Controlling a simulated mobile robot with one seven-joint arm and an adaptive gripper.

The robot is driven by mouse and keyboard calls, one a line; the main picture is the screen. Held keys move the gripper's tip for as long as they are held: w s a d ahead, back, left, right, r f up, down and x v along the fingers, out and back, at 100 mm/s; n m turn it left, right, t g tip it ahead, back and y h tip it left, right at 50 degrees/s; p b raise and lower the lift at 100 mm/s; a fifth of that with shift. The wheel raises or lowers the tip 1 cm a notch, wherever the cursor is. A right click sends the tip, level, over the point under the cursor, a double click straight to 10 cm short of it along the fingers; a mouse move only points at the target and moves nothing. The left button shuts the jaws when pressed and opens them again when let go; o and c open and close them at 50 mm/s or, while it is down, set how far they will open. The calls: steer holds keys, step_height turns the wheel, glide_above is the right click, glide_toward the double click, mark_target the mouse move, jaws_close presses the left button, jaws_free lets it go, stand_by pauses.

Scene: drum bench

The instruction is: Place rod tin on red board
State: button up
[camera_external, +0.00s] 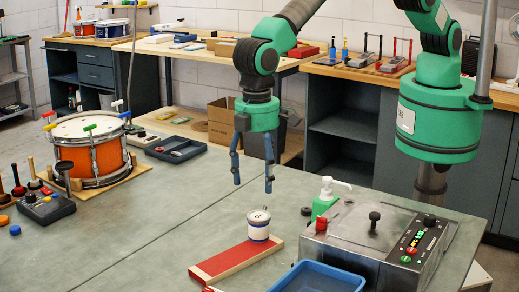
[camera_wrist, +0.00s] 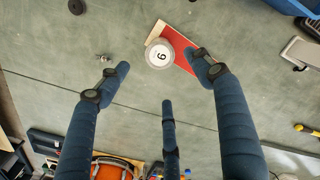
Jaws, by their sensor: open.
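The rod tin (camera_external: 258,227) is a small white tin with a dark band and a light lid. It stands upright at the far end of the red board (camera_external: 232,262), and appears to rest on it. In the wrist view, the tin's lid (camera_wrist: 160,53) shows a black "6" and covers part of the red board (camera_wrist: 180,46) near one edge. My gripper (camera_external: 253,184) has blue fingers, spread open and empty, above the bench and apart from the tin. In the wrist view, my gripper's (camera_wrist: 158,72) fingers spread around the tin's place in the picture.
A grey machine (camera_external: 370,240) with knobs stands right of the board. A green pump bottle (camera_external: 324,201) is behind it, and a blue tray (camera_external: 318,278) is at the front. An orange drum (camera_external: 92,150) stands at left. The bench between drum and board is clear.

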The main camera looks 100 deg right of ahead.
stand_by(0.3)
steer(key=s+d+r+m+t, duration=0.1)
steer(key=s+d+r, duration=0.2)
steer(key=d+r, duration=0.9)
steer(key=s+d+r+t, duration=0.1)
steer(key=s+d+r, duration=0.2)
steer(key=d+r, duration=0.95)
steer(key=s+d+r+m+t, duration=0.1)
steer(key=s+d+r, duration=0.4)
steer(key=s+r, duration=0.15)
steer(key=s+d+r, duration=0.5)
steer(key=s+r, duration=0.1)
steer(key=r, duration=0.2)
steer(key=s+d+t, duration=0.1)
steer(key=s+d, duration=0.4)
steer(key=s, duration=0.4)
steer(key=s+d+m+t, duration=0.1)
steer(key=s+d, duration=0.3)
steer(key=s, duration=0.6)
steer(key=s+d, duration=0.5)
steer(key=s, duration=0.4)
steer(key=shift+s+d+m+t, duration=0.2)
steer(key=shift+d+m+t, duration=0.1)
steer(key=shift+d+t, duration=0.1)
